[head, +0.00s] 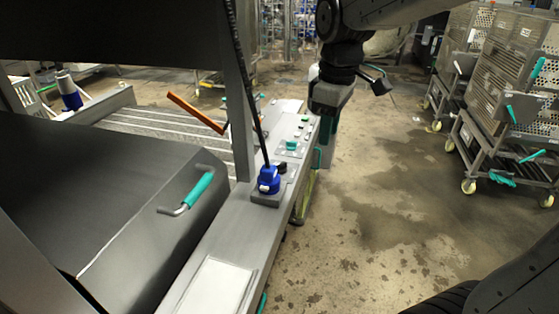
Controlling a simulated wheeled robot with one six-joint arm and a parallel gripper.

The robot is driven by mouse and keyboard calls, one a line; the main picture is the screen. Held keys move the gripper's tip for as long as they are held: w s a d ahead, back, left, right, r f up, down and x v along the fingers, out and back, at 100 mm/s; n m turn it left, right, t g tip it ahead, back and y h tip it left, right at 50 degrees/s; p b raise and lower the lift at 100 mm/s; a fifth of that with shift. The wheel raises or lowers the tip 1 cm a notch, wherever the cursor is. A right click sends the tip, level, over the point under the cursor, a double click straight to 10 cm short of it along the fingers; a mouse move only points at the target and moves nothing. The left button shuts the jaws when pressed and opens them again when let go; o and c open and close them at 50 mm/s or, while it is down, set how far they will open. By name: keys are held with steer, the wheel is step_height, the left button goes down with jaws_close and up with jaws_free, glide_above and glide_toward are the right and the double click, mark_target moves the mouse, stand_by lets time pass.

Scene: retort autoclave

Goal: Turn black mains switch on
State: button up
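A small black knob (282,168), which looks like the black mains switch, sits on the grey metal ledge (236,212), right beside a blue plug (268,181) with a black cable. Its on or off position is too small to read. My gripper (326,140) hangs pointing down beyond and to the right of the knob, past the ledge's right edge. It is apart from the knob. Its teal fingers are seen edge-on and partly hidden, so their opening does not show.
A control panel (293,140) with a teal knob and small buttons lies farther along the ledge. An upright post and the cable rise beside the plug. A black cover with a teal handle (200,189) is at left. Wheeled racks (505,90) stand right; wet floor between is clear.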

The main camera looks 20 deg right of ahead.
steer(key=w+a+f+n, duration=0.1)
steer(key=w+f+n, duration=0.25)
steer(key=w, duration=0.35)
steer(key=w+f+n, duration=0.3)
steer(key=w+f, duration=0.1)
steer(key=w, duration=0.4)
steer(key=n, duration=0.5)
glide_toward(281, 163)
steer(key=shift+f+g, duration=0.1)
steer(key=shift+g, duration=0.3)
steer(key=shift+w+f, duration=0.25)
steer(key=shift+f, duration=0.45)
step_height(281, 163, down, 7)
jaws_close()
